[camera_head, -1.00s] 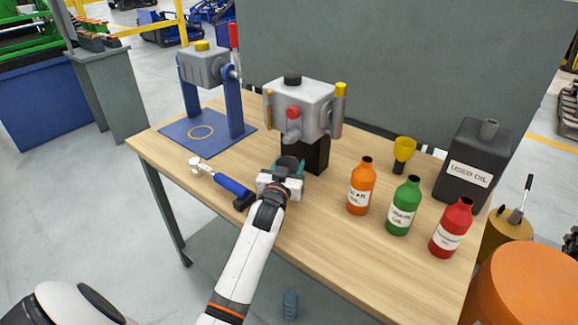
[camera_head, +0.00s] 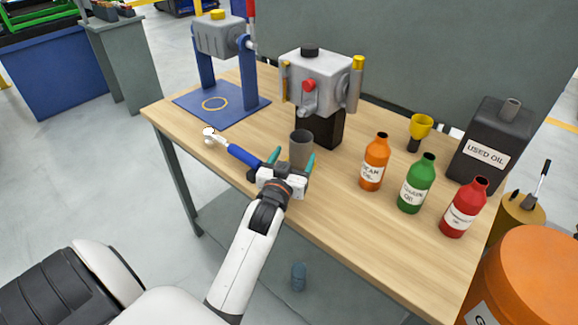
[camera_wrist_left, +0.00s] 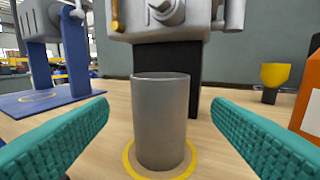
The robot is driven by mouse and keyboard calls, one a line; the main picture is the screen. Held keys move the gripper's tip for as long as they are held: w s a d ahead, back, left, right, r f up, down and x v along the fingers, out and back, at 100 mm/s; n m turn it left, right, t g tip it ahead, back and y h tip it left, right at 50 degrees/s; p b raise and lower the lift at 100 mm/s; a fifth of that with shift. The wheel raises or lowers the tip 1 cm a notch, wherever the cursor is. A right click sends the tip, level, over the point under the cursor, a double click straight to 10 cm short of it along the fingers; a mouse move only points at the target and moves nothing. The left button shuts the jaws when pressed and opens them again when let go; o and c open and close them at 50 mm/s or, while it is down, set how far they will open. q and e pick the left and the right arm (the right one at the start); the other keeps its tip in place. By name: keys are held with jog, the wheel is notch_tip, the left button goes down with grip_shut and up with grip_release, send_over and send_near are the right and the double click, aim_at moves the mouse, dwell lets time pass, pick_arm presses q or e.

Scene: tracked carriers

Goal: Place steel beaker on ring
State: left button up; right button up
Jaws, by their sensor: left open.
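The steel beaker (camera_head: 301,146) is a plain grey cylinder standing upright on the table in front of the grey machine. In the left wrist view the beaker (camera_wrist_left: 160,120) stands inside a yellow ring (camera_wrist_left: 130,165) marked on the wood, whose band shows around its base. My left gripper (camera_head: 291,162) is open, with its teal fingers apart on the near side of the beaker. In the wrist view a gap shows on both sides between fingers and beaker. Another yellow ring (camera_head: 215,104) lies empty on the blue plate (camera_head: 240,113). My right gripper is not in view.
The grey machine (camera_head: 317,78) on a black post stands just behind the beaker. A blue-handled hammer (camera_head: 242,155) lies left of my gripper. Orange (camera_head: 375,162), green (camera_head: 417,184) and red (camera_head: 463,209) bottles stand to the right, with a yellow funnel (camera_head: 420,127) and a black oil can (camera_head: 490,145).

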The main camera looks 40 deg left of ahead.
pick_arm(q)
jog(key=shift+v, duration=1.85)
